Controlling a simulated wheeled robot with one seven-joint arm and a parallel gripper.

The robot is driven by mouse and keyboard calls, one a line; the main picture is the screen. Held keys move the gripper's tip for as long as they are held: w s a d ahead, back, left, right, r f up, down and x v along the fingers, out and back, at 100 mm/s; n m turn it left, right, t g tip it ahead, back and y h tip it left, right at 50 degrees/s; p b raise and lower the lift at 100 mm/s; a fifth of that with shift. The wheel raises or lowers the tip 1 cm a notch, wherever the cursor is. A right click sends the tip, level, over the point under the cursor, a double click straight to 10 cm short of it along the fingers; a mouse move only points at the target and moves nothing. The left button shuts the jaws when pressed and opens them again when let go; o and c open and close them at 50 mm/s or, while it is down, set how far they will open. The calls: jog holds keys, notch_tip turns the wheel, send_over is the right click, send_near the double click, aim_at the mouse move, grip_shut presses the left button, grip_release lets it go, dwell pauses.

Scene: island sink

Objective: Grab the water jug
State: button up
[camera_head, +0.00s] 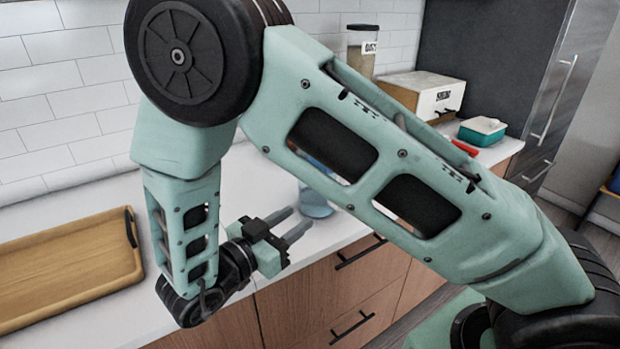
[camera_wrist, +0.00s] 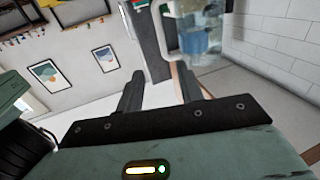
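The water jug (camera_head: 315,204) stands on the white counter near its front edge, a clear bluish vessel mostly hidden behind my arm in the head view. In the wrist view the jug (camera_wrist: 200,38) is see-through with blue in it, at the top right of centre, beyond the right finger. My gripper (camera_head: 301,216) is open and empty, low beside the jug, its two fingers pointing toward it. In the wrist view the fingers (camera_wrist: 160,78) are apart with nothing between them. Whether a fingertip touches the jug I cannot tell.
A wooden tray (camera_head: 60,265) lies on the counter at left. At the far right end are a white bread box (camera_head: 425,92), a tall jar (camera_head: 361,50), a teal container (camera_head: 481,132) and a red item (camera_head: 464,148). Drawers (camera_head: 340,290) front the counter; white tiles back it.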

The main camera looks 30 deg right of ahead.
jog(key=p+x, duration=0.4)
jog(key=x, duration=0.8)
jog(key=p, duration=0.2)
send_over(341, 206)
jog(key=shift+w+d+f, duration=0.15)
jog(key=shift+w+d, duration=0.1)
jog(key=shift+w, duration=0.1)
grip_shut()
